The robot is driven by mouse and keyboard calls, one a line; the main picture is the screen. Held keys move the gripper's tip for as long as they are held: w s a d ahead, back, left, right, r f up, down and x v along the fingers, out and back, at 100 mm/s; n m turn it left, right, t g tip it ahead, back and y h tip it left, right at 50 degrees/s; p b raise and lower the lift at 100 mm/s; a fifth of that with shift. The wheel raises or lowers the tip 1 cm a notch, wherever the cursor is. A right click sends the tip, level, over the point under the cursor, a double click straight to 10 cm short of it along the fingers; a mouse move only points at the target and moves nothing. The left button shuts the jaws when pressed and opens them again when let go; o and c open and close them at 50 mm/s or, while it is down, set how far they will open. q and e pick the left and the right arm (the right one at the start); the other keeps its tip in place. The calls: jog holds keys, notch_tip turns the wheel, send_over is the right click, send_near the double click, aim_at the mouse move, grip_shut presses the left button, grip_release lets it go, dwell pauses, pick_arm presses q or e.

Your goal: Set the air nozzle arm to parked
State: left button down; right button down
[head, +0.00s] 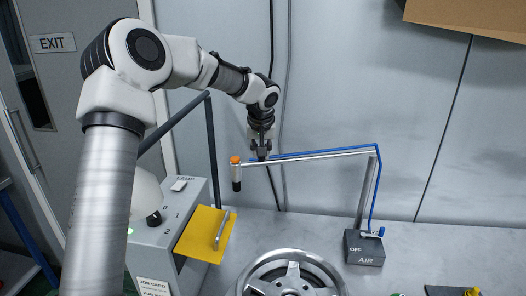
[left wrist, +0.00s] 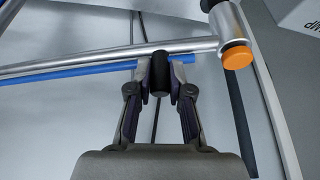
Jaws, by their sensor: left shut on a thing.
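The air nozzle arm (head: 318,154) is a silver tube with a blue hose. It reaches left from a bent post on a grey base box (head: 364,248) marked OFF and AIR. Its free end carries a hanging nozzle (head: 236,176) with an orange cap, also in the left wrist view (left wrist: 237,55). My left gripper (head: 262,154) is at the tube, a little right of the nozzle. In the left wrist view its fingers (left wrist: 160,75) are shut on a short black handle (left wrist: 160,72) at the tube. My right gripper is out of view.
A metal wheel (head: 292,280) is at the bottom middle of the bench (head: 310,225). A grey control box (head: 165,235) marked LAMP and a yellow panel with a handle (head: 205,235) stand left. A cardboard box (head: 470,18) is at the upper right. The bench between wheel and wall is clear.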

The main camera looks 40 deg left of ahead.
pick_arm(q)
jog(key=shift+w+a+r, duration=0.1)
jog(key=c, duration=1.1)
grip_release()
jog(key=shift+a, duration=0.1)
jog(key=shift+o, duration=0.2)
jog(key=v, duration=1.1)
jog(key=shift+a, duration=0.25)
jog(key=shift+w, duration=0.15)
